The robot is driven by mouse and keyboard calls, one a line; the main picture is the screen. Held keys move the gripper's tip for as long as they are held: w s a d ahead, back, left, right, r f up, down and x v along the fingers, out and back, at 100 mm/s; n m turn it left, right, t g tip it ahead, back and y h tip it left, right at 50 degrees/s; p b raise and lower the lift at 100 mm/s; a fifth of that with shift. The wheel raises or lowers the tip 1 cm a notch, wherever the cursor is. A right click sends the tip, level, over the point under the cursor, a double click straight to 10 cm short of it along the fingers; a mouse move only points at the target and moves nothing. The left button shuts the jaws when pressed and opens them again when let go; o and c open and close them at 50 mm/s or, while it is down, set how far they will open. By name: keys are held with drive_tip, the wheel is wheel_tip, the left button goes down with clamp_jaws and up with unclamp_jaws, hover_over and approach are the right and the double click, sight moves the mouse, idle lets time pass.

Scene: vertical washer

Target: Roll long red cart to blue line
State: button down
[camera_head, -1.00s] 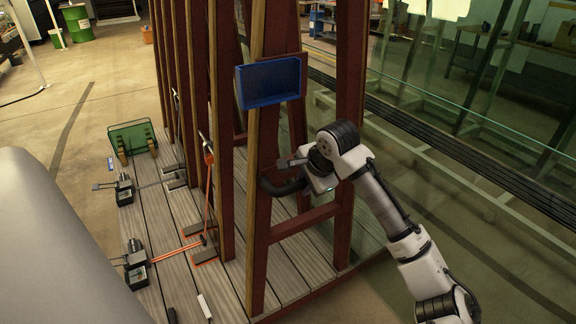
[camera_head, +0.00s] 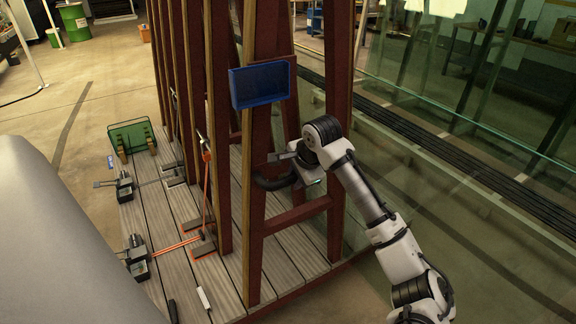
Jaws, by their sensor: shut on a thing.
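The long red cart (camera_head: 339,150) has tall dark red posts with wooden strips on a grey plank base (camera_head: 173,240). It fills the middle of the view and runs away from me. A black curved handle (camera_head: 270,184) juts out at its near end. My gripper (camera_head: 286,164) is at this handle, between the end posts, and is shut on it. The fingers are partly hidden by my wrist, so the exact contact is unclear. I cannot make out a blue line on the floor.
A blue tray (camera_head: 262,84) hangs on the near posts. A glass barrier (camera_head: 480,130) runs along the right. A large grey rounded surface (camera_head: 60,250) fills the lower left. Open floor lies at upper left.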

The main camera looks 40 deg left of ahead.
sight(287, 168)
drive_tip(key=shift+w+a+f+p, duration=0.1)
drive_tip(key=shift+w+a+p, duration=0.15)
drive_tip(key=shift+a, duration=0.6)
drive_tip(key=shift+w+a+f+p, duration=0.1)
drive_tip(key=shift+w+a+p, duration=0.15)
drive_tip(key=shift+a, duration=0.65)
drive_tip(key=shift+w+a+f+p, duration=0.15)
drive_tip(key=shift+w+a, duration=0.15)
drive_tip(key=shift+a, duration=0.55)
drive_tip(key=shift+d+r, duration=0.1)
drive_tip(key=shift+d, duration=0.1)
drive_tip(key=shift+d+r, duration=0.15)
drive_tip(key=shift+d, duration=0.05)
